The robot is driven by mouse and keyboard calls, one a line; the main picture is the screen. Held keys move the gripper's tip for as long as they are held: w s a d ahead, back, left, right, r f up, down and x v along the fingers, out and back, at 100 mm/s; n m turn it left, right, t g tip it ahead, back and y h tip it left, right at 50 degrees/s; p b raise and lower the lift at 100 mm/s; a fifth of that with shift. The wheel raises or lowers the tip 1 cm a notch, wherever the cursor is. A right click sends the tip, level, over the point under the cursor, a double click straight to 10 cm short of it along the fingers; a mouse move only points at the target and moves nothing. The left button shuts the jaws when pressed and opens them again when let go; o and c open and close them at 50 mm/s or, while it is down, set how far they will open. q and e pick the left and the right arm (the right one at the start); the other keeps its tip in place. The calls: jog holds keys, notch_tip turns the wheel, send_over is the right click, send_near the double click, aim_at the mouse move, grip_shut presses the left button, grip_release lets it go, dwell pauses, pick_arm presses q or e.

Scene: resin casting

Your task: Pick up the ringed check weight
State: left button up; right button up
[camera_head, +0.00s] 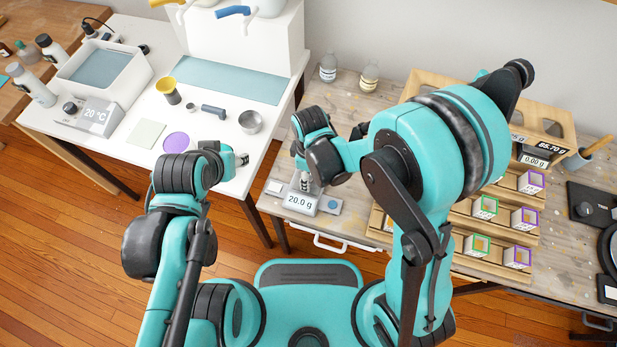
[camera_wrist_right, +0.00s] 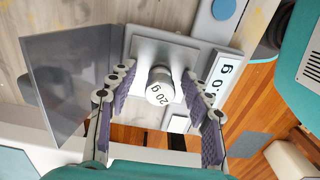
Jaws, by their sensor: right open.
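The check weight (camera_wrist_right: 160,86) is a small pale metal cylinder marked 20 g, standing on the square pan (camera_wrist_right: 150,48) of a small scale in the right wrist view. I cannot make out a ring on it. My right gripper (camera_wrist_right: 158,73) is open, with one finger on each side of the weight and gaps showing. In the head view the right gripper (camera_head: 306,182) is low over the scale, whose display (camera_head: 299,201) reads 20.0 g; it hides most of the weight. My left gripper (camera_head: 241,160) is over the white table's edge; its jaws are too small to judge.
A grey see-through panel (camera_wrist_right: 72,82) stands beside the scale, close to one finger. A wooden rack with several boxed samples (camera_head: 523,219) is to the right. The white table at left holds a metal cup (camera_head: 250,121) and a purple disc (camera_head: 176,142).

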jog(key=c, duration=1)
jog(key=shift+o, duration=0.2)
jog(key=shift+r, duration=0.1)
